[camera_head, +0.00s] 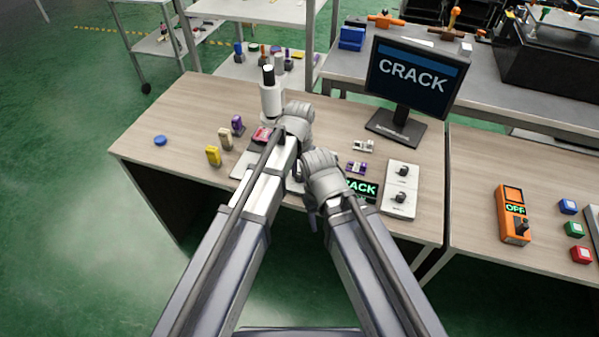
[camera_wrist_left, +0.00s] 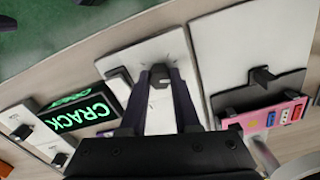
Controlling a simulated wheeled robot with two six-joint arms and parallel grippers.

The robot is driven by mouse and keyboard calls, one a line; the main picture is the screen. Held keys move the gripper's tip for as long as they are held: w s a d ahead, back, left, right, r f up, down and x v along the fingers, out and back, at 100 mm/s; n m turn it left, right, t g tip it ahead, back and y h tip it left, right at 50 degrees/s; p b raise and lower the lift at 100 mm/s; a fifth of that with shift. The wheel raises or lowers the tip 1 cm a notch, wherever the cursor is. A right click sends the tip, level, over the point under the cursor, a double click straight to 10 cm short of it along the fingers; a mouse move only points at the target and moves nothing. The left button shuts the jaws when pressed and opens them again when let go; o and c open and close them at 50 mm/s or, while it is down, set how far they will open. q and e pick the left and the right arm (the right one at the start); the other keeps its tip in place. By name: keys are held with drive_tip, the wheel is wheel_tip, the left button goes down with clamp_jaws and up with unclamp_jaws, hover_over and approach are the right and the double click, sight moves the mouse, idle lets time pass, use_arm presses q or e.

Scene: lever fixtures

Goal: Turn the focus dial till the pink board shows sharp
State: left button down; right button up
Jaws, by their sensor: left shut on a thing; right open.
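The pink board (camera_head: 262,135) lies on a white plate, partly hidden by my left arm. In the left wrist view, the pink board (camera_wrist_left: 272,115) shows small coloured parts and a dark clamp beside it. The monitor (camera_head: 412,77) shows "CRACK" in clear pale letters. A small dark display (camera_wrist_left: 92,108) shows "CRACK" in green. My right gripper (camera_head: 308,190) is open near the front edge; its fingers are mostly hidden.
A white panel (camera_head: 411,180) with two black knobs stands right of my right gripper. An orange device (camera_head: 513,213) reads "OFF" on the right table. The table's left part is mostly clear.

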sight(300, 174)
use_arm(q)
drive_tip(key=c, duration=0.6)
unclamp_jaws()
drive_tip(key=shift+c, duration=0.2)
drive_tip(key=shift+r, duration=0.1)
wheel_tip(300, 174, up, 8)
drive_tip(key=p, duration=0.8)
drive_tip(key=shift+f, duration=0.2)
